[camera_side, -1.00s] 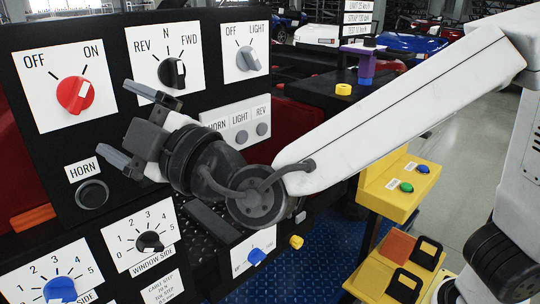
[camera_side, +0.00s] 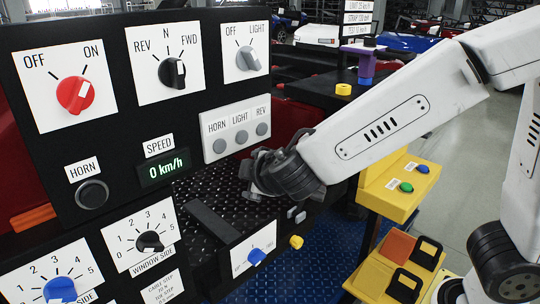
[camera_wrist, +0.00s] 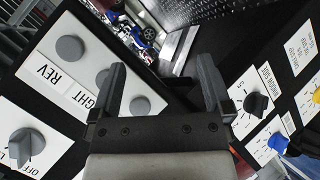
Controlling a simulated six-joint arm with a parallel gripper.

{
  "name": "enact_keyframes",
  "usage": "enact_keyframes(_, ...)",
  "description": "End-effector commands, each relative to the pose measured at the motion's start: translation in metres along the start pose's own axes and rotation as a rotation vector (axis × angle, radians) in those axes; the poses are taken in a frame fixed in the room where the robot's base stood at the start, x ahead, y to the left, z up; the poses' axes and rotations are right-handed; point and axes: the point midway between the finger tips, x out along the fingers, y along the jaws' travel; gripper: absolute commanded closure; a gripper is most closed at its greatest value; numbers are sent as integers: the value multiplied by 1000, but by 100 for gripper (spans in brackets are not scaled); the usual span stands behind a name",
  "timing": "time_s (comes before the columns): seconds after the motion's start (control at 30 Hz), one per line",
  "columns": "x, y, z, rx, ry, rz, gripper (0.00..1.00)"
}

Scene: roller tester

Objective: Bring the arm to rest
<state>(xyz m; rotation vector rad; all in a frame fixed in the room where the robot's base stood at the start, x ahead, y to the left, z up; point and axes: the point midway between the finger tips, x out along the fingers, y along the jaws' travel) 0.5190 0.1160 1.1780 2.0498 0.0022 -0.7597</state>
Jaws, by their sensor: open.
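My gripper (camera_wrist: 165,92) shows in the wrist view with its two dark fingers apart and nothing between them. The red OFF/ON knob (camera_side: 75,95) points toward ON. The grey OFF/LIGHT knob (camera_side: 247,58) points toward OFF. The speed display (camera_side: 163,169) reads 0 km/h.
A black horn button (camera_side: 91,194), a black window-side dial (camera_side: 150,242) and a blue dial (camera_side: 60,289) are on the panels at left. A yellow stand (camera_side: 392,188) with green and blue buttons is at right. A dark ribbed plate (camera_side: 205,190) lies behind the panels.

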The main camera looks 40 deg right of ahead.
Motion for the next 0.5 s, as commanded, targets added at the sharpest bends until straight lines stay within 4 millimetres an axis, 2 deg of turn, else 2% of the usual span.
enact_keyframes(0.03,5,-2,16,15,-53,-30,0)
enact_keyframes(0.2,15,-15,64,69,-204,-142,0)
enact_keyframes(0.5,17,-40,130,216,-402,-338,0)
